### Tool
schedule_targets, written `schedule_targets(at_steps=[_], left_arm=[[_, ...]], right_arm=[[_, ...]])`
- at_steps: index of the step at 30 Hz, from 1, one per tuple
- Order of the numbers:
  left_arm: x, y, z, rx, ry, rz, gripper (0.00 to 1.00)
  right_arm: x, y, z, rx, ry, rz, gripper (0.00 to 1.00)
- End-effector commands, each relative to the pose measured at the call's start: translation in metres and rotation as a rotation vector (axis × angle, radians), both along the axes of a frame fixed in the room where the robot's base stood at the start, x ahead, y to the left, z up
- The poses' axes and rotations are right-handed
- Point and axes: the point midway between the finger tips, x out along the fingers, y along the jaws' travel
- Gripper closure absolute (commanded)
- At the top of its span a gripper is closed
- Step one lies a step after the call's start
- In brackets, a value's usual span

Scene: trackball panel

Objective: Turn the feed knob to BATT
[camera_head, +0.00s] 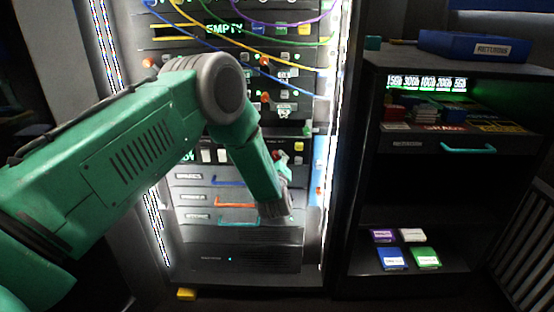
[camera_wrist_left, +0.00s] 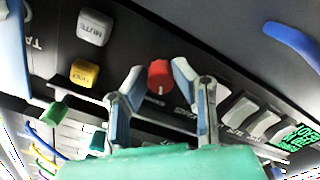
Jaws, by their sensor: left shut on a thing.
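A red knob (camera_wrist_left: 160,77) with a pale pointer line sits on the dark panel in the left wrist view. My left gripper (camera_wrist_left: 160,72) has one finger on each side of the knob and is shut on it. The lettering beside the knob is partly covered by the fingers, so I cannot read the knob's setting. In the head view my left gripper (camera_head: 280,161) is at the right side of the rack, mostly hidden by my own forearm. My right gripper is in neither view.
A white MUTE button (camera_wrist_left: 94,27) and a yellow button (camera_wrist_left: 84,73) lie left of the knob. Pale switches (camera_wrist_left: 250,115) are to its right. Coloured cables (camera_head: 240,40) hang over the upper rack. A dark shelf (camera_head: 440,200) stands to the right.

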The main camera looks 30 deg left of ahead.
Motion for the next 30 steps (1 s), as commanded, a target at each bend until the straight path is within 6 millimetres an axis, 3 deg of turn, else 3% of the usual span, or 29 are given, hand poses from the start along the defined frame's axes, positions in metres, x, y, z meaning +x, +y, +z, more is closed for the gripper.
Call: schedule_targets(at_steps=[15, 30], left_arm=[[0.002, 0.002, 0.007, 0.376, 0.217, 0.003, 1.0], [0.002, 0.003, 0.007, 0.723, 0.425, 0.006, 1.0]], right_arm=[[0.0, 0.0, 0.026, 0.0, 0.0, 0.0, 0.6], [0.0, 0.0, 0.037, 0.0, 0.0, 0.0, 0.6]])
